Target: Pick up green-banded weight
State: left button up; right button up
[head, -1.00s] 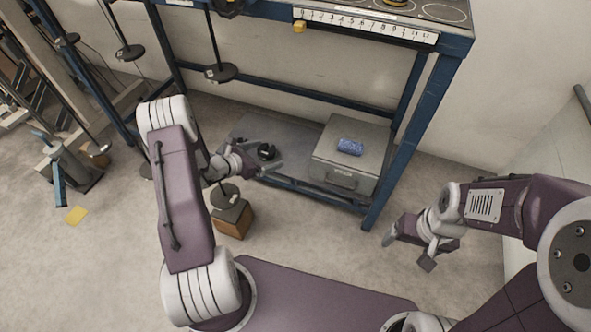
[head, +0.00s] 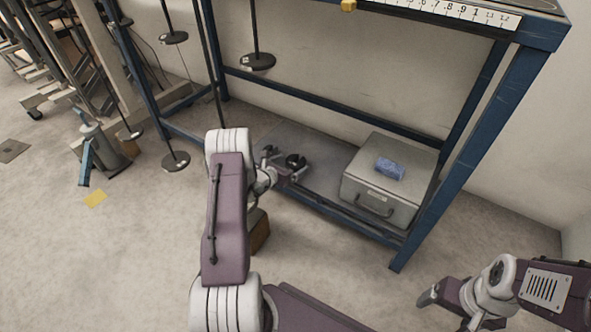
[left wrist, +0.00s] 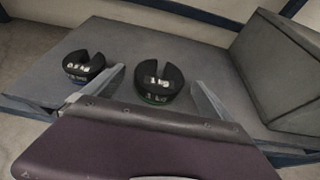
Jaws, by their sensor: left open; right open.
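Two black slotted weights lie on the grey lower shelf in the left wrist view. The nearer one (left wrist: 158,82) has pale markings like "1 kg" and sits between the two finger tips. The other (left wrist: 83,66) lies to its left, outside the fingers. In the head view my left gripper (head: 283,168) is by a black weight (head: 296,160). My right gripper (head: 448,308) is open and empty, low right.
A grey case (head: 378,195) with a blue block (head: 390,169) on it stands right of the weights. The blue bench frame (head: 470,150) rises around the shelf. Hanging black discs (head: 258,62) are above and left. A brown box (head: 259,232) is partly behind my left arm.

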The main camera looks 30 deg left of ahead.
aim_at(295, 161)
pick_arm(q)
jog(key=b+x, duration=0.1)
jog(key=x, duration=0.2)
jog(key=shift+s+f+b, duration=0.1)
jog(key=shift+f+b, duration=0.2)
jog(key=shift+b, duration=0.05)
jog(key=shift+w, duration=0.25)
jog(key=shift+r, duration=0.2)
pick_arm(e)
notch_tip(295, 161, down, 3)
jog(key=shift+f, duration=0.1)
pick_arm(q)
jog(key=c, duration=1.9)
jog(key=shift+r, duration=0.1)
grip_shut()
jog(key=shift+r, duration=0.1)
